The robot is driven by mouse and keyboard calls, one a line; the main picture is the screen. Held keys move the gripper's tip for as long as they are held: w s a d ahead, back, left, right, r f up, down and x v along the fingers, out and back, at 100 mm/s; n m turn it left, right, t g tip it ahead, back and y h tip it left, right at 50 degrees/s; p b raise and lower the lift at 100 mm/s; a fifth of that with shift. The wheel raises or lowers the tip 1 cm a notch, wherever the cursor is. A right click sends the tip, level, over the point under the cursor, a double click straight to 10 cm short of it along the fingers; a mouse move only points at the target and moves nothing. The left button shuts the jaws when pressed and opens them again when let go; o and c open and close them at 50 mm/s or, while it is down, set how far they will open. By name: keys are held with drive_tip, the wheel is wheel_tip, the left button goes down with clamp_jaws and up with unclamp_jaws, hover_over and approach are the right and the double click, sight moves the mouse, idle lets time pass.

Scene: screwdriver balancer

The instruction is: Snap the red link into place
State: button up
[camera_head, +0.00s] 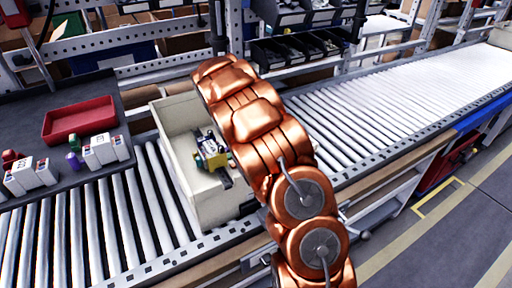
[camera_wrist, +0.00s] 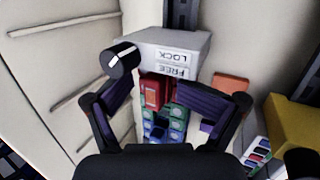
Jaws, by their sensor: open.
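In the wrist view, a pale grey block (camera_wrist: 175,47) bears upside-down labels reading LOCK and FREE. A red part (camera_wrist: 152,92), which may be the red link, sits just below it in the picture. Green and blue parts (camera_wrist: 165,128) lie below the red part. My gripper (camera_wrist: 158,98) is open, with its dark fingers on either side of the red part in the picture. I cannot tell whether they touch it. In the head view, the beige crate (camera_head: 182,113) stands on the rollers, and my copper arm hides its right side and my gripper.
Orange (camera_wrist: 230,84) and yellow (camera_wrist: 297,122) parts lie right. Crate walls are close. A red tray (camera_head: 79,120) and white boxes (camera_head: 105,151) are on the left table. The right rollers (camera_head: 400,110) are clear.

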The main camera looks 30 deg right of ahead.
drive_tip(key=shift+o, duration=0.6)
drive_tip(key=shift+r, duration=0.1)
drive_tip(key=shift+r, duration=0.1)
